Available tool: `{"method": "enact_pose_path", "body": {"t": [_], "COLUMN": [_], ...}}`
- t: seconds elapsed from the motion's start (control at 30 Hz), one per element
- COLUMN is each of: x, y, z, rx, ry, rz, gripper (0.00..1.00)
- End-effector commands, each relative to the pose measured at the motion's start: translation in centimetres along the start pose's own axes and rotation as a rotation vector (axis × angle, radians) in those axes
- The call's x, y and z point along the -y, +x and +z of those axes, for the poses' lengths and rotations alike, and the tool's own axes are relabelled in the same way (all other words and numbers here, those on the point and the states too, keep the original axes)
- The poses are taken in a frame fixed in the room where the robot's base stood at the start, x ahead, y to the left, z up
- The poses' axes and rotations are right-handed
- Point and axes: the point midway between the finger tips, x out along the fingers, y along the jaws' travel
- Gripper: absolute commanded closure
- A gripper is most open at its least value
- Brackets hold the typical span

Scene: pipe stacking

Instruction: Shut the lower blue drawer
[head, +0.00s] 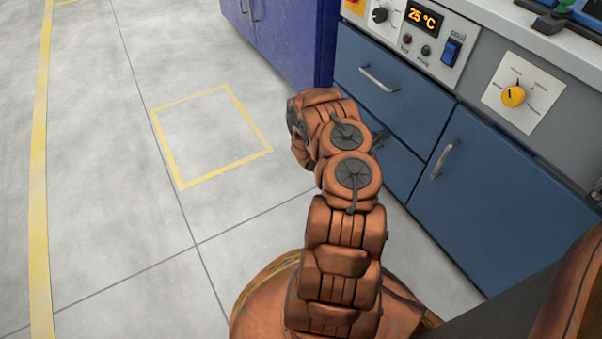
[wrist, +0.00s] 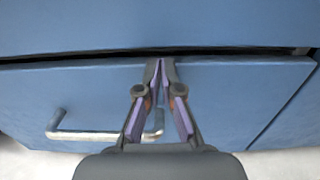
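The lower blue drawer (wrist: 230,95) fills the middle of the wrist view. A thin dark gap runs along its top edge, below the blue panel above it; how far the drawer stands out is hard to tell. Its metal bar handle (wrist: 90,135) is at the lower left, partly behind my gripper. My gripper (wrist: 163,62) has its fingertips together, with nothing between them, at the drawer's top edge near its middle. I cannot tell whether they touch it. In the head view the lower drawer (head: 405,172) is partly hidden behind my arm, and my fingertips cannot be made out.
The upper blue drawer (head: 385,85) looks shut. A blue cabinet door (head: 490,190) is to the right, under a control panel with a display (head: 424,18) and a yellow knob (head: 513,96). A purple cabinet (head: 285,40) stands beyond. The floor at left, with a yellow square, is clear.

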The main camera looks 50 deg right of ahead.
Motion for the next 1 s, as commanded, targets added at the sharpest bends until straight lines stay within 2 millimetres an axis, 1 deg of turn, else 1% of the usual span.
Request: {"method": "enact_pose_path", "body": {"t": [0.03, 0.17, 0.27, 0.37, 0.47, 0.8, 0.9, 1.0], "x": [0.2, 0.3, 0.2, 0.2, 0.0, -0.1, 0.0, 0.0], "y": [0.7, 0.8, 0.5, -0.6, -2.5, -9.7, -11.4, -12.7], "z": [0.4, 0.5, 0.5, 0.5, 0.5, 0.5, 0.3, 0.3], "rx": [0.005, 0.007, 0.007, 0.006, 0.005, 0.003, 0.002, 0.002], "ry": [0.009, 0.011, 0.012, 0.01, 0.006, 0.0, -0.001, -0.001], "rz": [-0.007, -0.009, -0.008, -0.006, 0.003, 0.012, 0.011, 0.01], "gripper": [1.0, 1.0, 1.0, 1.0, 1.0, 1.0, 1.0, 1.0]}}
